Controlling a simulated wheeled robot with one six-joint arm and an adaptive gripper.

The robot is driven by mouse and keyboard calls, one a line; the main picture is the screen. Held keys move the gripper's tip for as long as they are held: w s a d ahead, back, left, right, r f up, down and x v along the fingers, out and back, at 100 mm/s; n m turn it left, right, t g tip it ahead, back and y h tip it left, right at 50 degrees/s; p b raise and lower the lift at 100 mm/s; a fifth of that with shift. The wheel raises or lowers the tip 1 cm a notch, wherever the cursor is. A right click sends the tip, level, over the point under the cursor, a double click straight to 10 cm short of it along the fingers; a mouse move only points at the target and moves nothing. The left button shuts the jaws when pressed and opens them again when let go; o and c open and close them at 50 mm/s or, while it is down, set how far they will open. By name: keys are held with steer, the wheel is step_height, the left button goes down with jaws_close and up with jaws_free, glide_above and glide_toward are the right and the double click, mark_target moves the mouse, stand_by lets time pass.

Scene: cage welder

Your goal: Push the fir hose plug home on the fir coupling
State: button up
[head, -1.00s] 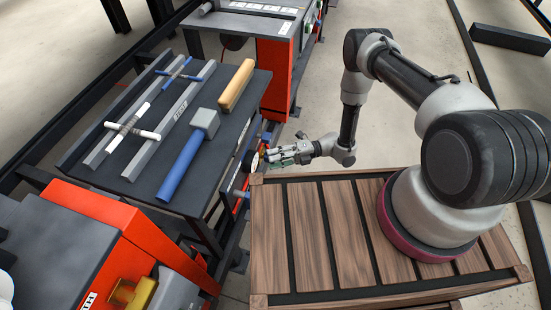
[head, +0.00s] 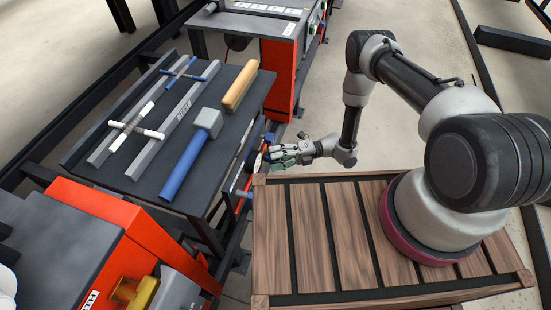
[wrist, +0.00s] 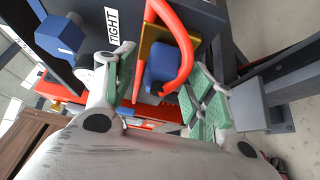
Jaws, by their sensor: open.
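My gripper (head: 273,155) is at the side of the dark bench, low beyond the corner of the wooden deck. In the wrist view my gripper (wrist: 162,65) is open, with green-padded fingers apart on both sides. Between them are a blue block (wrist: 162,66), a yellow-brown bracket (wrist: 148,45) and a red-orange hose (wrist: 184,60) curving past the block. The block does not appear clamped. I cannot tell a fir-coloured plug or coupling apart from the green finger pads; whether the plug is seated cannot be seen.
A dark panel marked TIGHT (wrist: 112,25) and a blue knob (wrist: 60,36) are left of the fingers. A grey post (wrist: 249,103) stands close on the right. The bench (head: 225,160) carries a blue-handled hammer (head: 190,158), a wooden-handled tool (head: 240,86) and grey bars.

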steer(key=v, duration=1.1)
steer(key=shift+d, duration=0.3)
